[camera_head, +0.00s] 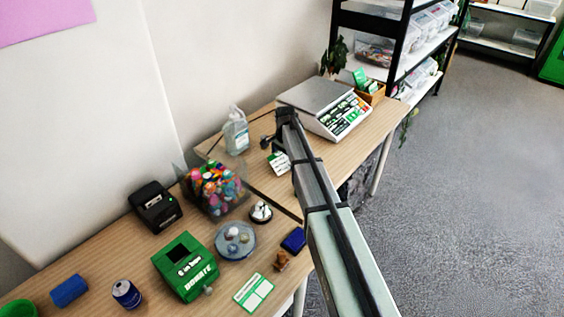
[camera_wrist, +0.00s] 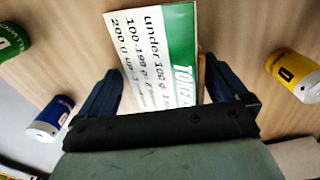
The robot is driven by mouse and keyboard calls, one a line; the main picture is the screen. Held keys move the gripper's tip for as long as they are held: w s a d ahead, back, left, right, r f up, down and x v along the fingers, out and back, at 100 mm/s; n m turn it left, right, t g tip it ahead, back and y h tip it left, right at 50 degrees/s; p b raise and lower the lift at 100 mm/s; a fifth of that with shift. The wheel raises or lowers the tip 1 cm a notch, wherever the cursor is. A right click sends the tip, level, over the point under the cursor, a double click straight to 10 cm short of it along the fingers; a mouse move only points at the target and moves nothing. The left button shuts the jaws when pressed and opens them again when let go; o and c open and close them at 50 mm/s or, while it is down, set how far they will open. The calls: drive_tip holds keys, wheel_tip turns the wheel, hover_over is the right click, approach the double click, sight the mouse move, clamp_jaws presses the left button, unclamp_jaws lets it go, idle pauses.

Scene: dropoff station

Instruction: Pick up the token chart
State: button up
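The token chart, a white card with a green header band and black lines of text, lies in the wrist view (camera_wrist: 150,48) between and beyond my fingertips. In the head view it shows as a small green-and-white card (camera_head: 278,162) on the far table, partly hidden by my arm. My gripper (camera_wrist: 166,78) is open, with its two dark fingers wide apart on either side of the chart's near part. No grip on the card is visible. In the head view my gripper (camera_head: 268,142) is small and mostly hidden by the arm.
Blue (camera_wrist: 50,118), yellow (camera_wrist: 296,76) and green (camera_wrist: 12,40) cans flank the chart. A scale (camera_head: 325,108) and a pump bottle (camera_head: 236,131) stand nearby. On the near table are a bin of caps (camera_head: 214,188), a green donation box (camera_head: 186,266) and another green-and-white card (camera_head: 254,293).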

drive_tip(key=c, duration=0.9)
drive_tip(key=shift+c, duration=0.2)
